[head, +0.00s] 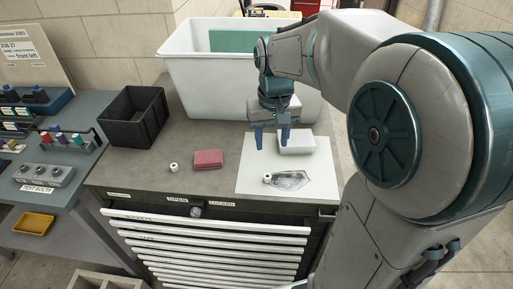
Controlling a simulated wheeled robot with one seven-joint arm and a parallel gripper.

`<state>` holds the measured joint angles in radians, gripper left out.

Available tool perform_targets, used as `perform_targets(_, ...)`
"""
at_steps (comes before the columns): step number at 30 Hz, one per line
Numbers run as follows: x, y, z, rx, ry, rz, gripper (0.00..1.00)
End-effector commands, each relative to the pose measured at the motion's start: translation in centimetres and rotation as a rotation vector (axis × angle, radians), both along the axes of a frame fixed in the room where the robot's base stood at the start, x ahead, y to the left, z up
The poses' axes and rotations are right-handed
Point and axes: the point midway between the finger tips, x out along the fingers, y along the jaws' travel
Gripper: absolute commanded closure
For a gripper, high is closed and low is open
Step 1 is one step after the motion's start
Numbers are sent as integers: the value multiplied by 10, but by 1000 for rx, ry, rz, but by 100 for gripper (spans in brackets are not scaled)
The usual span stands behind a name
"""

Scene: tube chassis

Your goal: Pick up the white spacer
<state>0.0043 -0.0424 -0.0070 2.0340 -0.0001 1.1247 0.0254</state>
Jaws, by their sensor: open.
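A small white spacer (174,168), a short cylinder with a dark hole in its top, stands on the grey cabinet top, left of a red block. A similar small white piece (267,178) is on the white sheet, at the left end of a clear grey bag or pouch; I cannot tell whether it touches it. My gripper (271,141) points down over the back of the sheet, with its two blue fingers apart and nothing visible between them. It is right of and behind the spacer on the bare top, and behind the white piece on the sheet.
A white block (297,142) is close to the right finger. The red block (208,159), black bin (134,117) and large white tub (200,85) are on the cabinet top. The white sheet (252,163) covers its right part. A blue-grey bench with several items is left.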

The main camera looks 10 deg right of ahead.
Motion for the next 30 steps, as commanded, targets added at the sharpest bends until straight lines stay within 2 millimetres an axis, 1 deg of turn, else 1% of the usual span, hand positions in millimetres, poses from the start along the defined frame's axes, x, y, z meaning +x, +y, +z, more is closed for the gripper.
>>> perform_targets(1, 7, 0, 1, 0, 12, -1, 55)
perform_targets(5, 14, 1, -4, 0, 27, -2, 55)
perform_targets(8, 15, 1, -18, 0, 32, -1, 55)
perform_targets(12, 14, 2, -47, 0, 33, 0, 55)
perform_targets(16, 14, 2, -70, 0, 30, 0, 55)
perform_targets(18, 14, 2, -78, 0, 30, 0, 55)
perform_targets(25, 13, 2, -94, 0, 30, 0, 55)
perform_targets(30, 11, 4, -118, 0, 31, 0, 55)
